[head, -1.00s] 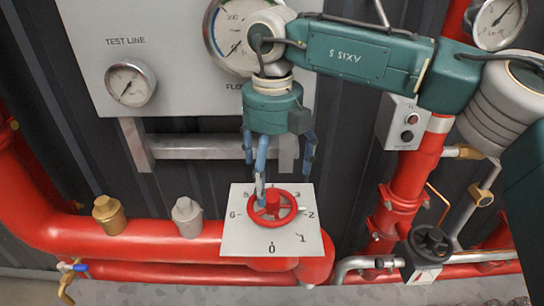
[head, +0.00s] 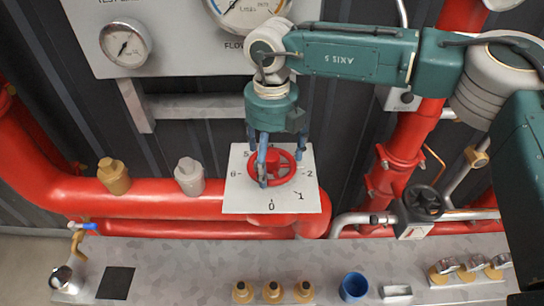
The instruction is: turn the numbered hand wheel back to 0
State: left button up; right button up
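The red hand wheel (head: 288,176) sits on a white square plate (head: 238,200) with numbers around it. The 0 is at the bottom front, the 1 and 2 are at the right, and the 5 and 6 are at the left. A small pale mark shows at the wheel's upper right rim, but I cannot clearly tell which number it points to. My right gripper (head: 280,168) points down over the wheel. Its blue fingers are spread, one at the front left of the rim and one at the back right. Contact is unclear. My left gripper is out of view.
Red pipes (head: 150,205) run behind and beside the plate. A dark valve wheel (head: 424,203) stands to the right. A grey bench (head: 200,262) in front holds brass fittings (head: 272,291), a blue cup (head: 354,287) and a metal cup (head: 66,279). Gauges (head: 125,43) hang above.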

jog(key=shift+s, duration=0.1)
jog(key=c, duration=0.3)
jog(key=o, duration=0.5)
jog(key=shift+f, duration=0.1)
jog(key=c, duration=0.5)
jog(key=shift+f+m+b, duration=0.15)
jog(key=shift+m+b, duration=0.15)
jog(key=shift+b, duration=0.1)
jog(key=shift+c, duration=0.2)
jog(key=m+b, duration=0.4)
jog(key=m, duration=0.1)
jog(key=shift+f+m, duration=0.15)
jog(key=shift+m, duration=0.15)
jog(key=shift+m+b, duration=0.45)
jog(key=shift+m, duration=0.05)
jog(key=shift+s+r+m, duration=0.1)
jog(key=shift+r+m, duration=0.1)
jog(key=shift+m, duration=0.2)
